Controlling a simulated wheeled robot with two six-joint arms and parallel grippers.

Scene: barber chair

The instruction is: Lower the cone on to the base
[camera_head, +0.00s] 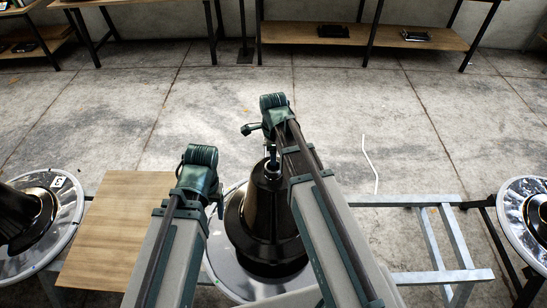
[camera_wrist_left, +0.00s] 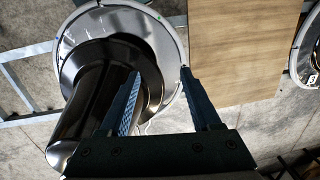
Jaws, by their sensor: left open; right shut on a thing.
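The glossy black cone (camera_head: 262,212) stands roughly upright over the round silver base (camera_head: 217,268) in the head view. My right gripper (camera_head: 271,160) is shut on the cone's narrow top. My left gripper (camera_head: 218,204) is open and empty just left of the cone. The left wrist view shows the cone (camera_wrist_left: 92,100) beside the left fingers, with the base's pale rim (camera_wrist_left: 66,45) around its wide lower end. The right arm hides part of the cone, and I cannot tell whether it touches the base.
A wooden board (camera_head: 110,225) lies left of the base on a grey metal frame (camera_head: 440,277). Other round silver discs stand at the far left (camera_head: 62,215) and far right (camera_head: 515,215). Shelves (camera_head: 320,33) line the back wall. The floor between is mostly clear.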

